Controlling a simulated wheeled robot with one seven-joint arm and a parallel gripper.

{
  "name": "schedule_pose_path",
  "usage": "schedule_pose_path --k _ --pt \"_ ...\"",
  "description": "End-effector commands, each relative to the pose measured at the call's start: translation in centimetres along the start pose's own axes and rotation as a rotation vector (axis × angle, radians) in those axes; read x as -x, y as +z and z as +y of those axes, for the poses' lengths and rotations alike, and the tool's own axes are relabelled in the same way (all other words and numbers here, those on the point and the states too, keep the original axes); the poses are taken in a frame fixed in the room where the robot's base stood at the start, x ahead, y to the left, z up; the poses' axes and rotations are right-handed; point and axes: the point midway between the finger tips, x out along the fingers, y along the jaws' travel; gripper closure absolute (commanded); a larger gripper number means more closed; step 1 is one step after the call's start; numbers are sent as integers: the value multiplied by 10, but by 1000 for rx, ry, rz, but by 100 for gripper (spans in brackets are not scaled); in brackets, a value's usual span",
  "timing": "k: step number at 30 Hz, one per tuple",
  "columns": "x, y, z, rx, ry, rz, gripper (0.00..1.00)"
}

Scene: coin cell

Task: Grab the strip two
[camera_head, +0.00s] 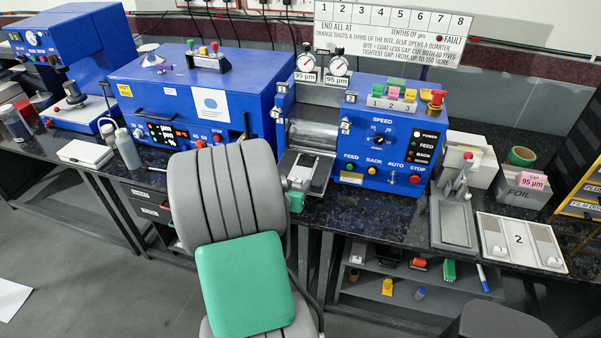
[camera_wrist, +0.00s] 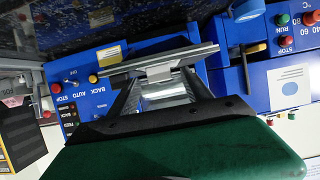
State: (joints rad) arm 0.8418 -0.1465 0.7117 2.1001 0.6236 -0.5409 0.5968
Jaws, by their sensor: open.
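A white plate marked 2 (camera_head: 518,239) lies on the bench at the right in the head view. A grey strip-like piece (camera_head: 495,240) lies on its left side and another (camera_head: 545,245) on its right. A narrow tray (camera_head: 318,176) juts from the blue roller machine (camera_head: 385,140), with a pale flat strip (camera_head: 303,172) on it. My gripper (camera_head: 297,196) is by the tray's front left, mostly hidden behind my arm. It is open. The wrist view shows the tray edge (camera_wrist: 160,62) close ahead.
Right of the roller machine stand a grey metal stand (camera_head: 454,220) and a FOIL box (camera_head: 522,185). A large blue machine (camera_head: 205,100) stands to the left. A shelf (camera_head: 410,270) with small items is under the bench. The floor at left is mostly clear.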

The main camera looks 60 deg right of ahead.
Motion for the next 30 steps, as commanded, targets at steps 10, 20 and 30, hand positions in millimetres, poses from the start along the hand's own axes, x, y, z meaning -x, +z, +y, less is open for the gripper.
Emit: schedule_pose_path --k 10,20,30 --pt "-19 -1 0 0 0 0 42" --pt "-19 -1 0 0 0 0 67" --pt "-19 -1 0 0 0 0 95"
